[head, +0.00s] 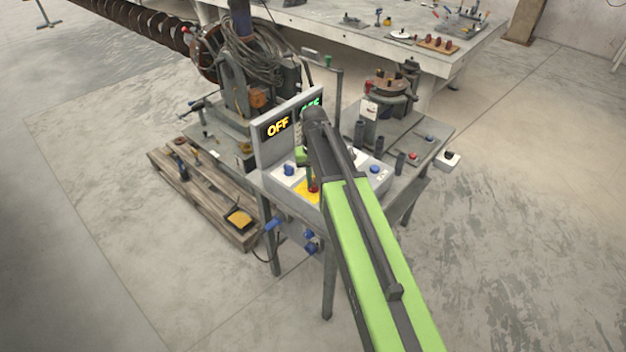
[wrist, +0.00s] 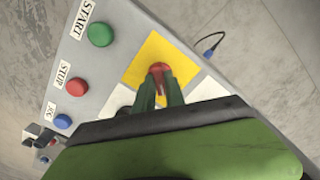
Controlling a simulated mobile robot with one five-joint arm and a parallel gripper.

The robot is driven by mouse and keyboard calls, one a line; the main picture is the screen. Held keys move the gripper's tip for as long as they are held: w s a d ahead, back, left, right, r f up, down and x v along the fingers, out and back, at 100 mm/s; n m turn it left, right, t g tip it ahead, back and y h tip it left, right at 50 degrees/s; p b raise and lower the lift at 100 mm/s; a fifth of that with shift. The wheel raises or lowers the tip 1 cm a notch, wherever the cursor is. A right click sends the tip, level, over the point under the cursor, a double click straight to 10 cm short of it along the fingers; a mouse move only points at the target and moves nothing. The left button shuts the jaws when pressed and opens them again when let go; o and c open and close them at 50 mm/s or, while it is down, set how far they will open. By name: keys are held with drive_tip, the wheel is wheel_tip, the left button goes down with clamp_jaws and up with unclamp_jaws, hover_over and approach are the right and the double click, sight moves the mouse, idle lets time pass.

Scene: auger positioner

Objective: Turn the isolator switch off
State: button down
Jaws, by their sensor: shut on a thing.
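The isolator switch is a red handle on a yellow plate. In the wrist view the red handle (wrist: 158,68) stands between my gripper's green fingers, over the yellow plate (wrist: 148,50). My gripper (wrist: 162,88) is shut on the handle.
In the wrist view, a green START button (wrist: 100,34), a red button (wrist: 76,70) and a blue button (wrist: 63,121) line the box. A blue knob (head: 288,170) sits left in the head view. Behind are cables and a workbench (head: 470,50); a pallet (head: 215,195) lies left.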

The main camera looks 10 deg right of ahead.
sight(313, 182)
drive_tip(key=n, duration=0.4)
drive_tip(key=shift+n, duration=1.9)
drive_tip(key=shift+s, duration=0.1)
drive_tip(key=c, duration=1.4)
unclamp_jaws()
wheel_tip(313, 182, up, 17)
drive_tip(key=p, duration=1.7)
drive_tip(key=shift+r, duration=0.2)
